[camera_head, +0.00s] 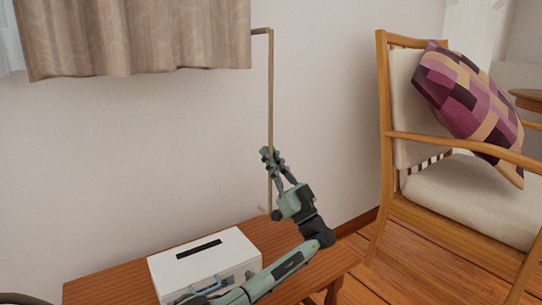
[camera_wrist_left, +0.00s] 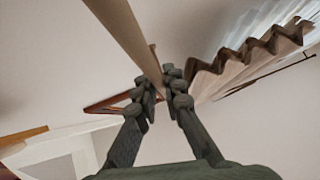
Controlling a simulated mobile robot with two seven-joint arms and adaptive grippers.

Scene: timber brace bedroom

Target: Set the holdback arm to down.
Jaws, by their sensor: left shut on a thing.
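The holdback arm (camera_head: 270,95) is a thin tan rod that hangs down along the wall at the right edge of the beige curtain (camera_head: 140,40). Its top bends left to the curtain's edge, and its lower end shows just above the wooden table. My left gripper (camera_head: 270,160) is shut on the lower half of the rod. In the left wrist view, the rod (camera_wrist_left: 125,32) runs down between the fingertips of the gripper (camera_wrist_left: 160,85). The fingers hide a short piece of the rod. My right gripper is not in view.
A white box (camera_head: 205,262) with a dark slot stands on the wooden table (camera_head: 125,250) below the curtain. A wooden armchair (camera_head: 385,100) with a patchwork cushion (camera_head: 470,95) stands at the right. The wall between the rod and the chair is bare.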

